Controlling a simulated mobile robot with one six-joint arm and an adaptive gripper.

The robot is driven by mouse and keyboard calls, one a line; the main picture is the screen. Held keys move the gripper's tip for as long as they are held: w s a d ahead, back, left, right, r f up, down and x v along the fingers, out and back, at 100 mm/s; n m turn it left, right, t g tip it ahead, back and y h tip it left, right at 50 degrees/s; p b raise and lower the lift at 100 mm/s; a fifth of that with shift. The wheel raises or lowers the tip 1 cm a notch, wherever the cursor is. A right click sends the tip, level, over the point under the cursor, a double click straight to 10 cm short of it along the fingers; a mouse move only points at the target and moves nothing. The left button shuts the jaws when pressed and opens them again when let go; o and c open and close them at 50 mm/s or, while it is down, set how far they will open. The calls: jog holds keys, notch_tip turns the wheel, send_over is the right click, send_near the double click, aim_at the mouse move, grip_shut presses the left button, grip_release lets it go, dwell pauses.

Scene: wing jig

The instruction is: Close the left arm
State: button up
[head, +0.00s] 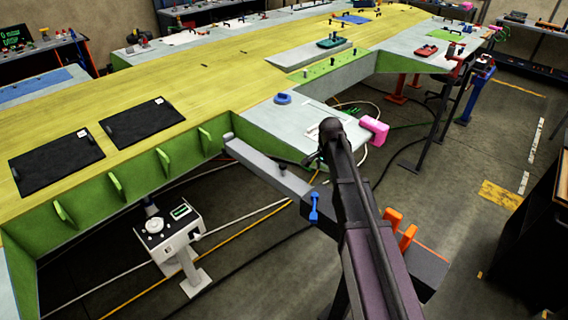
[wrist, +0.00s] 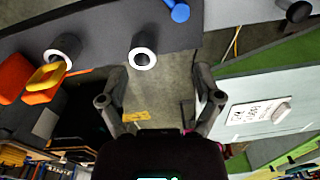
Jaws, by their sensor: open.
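A long grey beam-like arm (head: 262,167) with a black knob runs from the green wing edge out toward the lower right, standing clear of the floor. A blue pin (head: 314,207) stands on its darker part. In the wrist view the dark grey bar (wrist: 105,28) crosses the top, with the blue pin (wrist: 180,11), a black knob (wrist: 294,11) and two white-ringed posts. I cannot tell for sure whether this is the left arm. My gripper (wrist: 160,80) is open and empty, its fingers apart just below the bar. In the head view my arm mostly hides it.
Orange clamps (head: 398,229) stand on the bar's right part. A pink block (head: 375,130) sits at the pale panel's corner. A white cabinet (head: 170,234) stands under the green edge. Cables lie on the floor; open floor lies to the right.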

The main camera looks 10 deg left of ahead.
aim_at(284, 164)
jog(key=w+a+m, duration=0.9)
jog(key=w+a, duration=0.7)
jog(key=w, duration=0.1)
jog(key=shift+w+a, duration=0.3)
jog(key=shift+w, duration=0.05)
jog(key=shift+f, duration=0.15)
notch_tip(284, 164, down, 14)
jog(key=b, duration=1.3)
jog(key=shift+r+b, duration=0.25)
jog(key=shift+b, duration=0.15)
grip_shut()
jog(key=shift+w+a, duration=0.75)
jog(key=shift+a, duration=0.25)
jog(key=shift+w+a, duration=0.8)
jog(key=shift+a, duration=0.2)
jog(key=shift+w+a, duration=0.75)
jog(key=shift+a, duration=0.25)
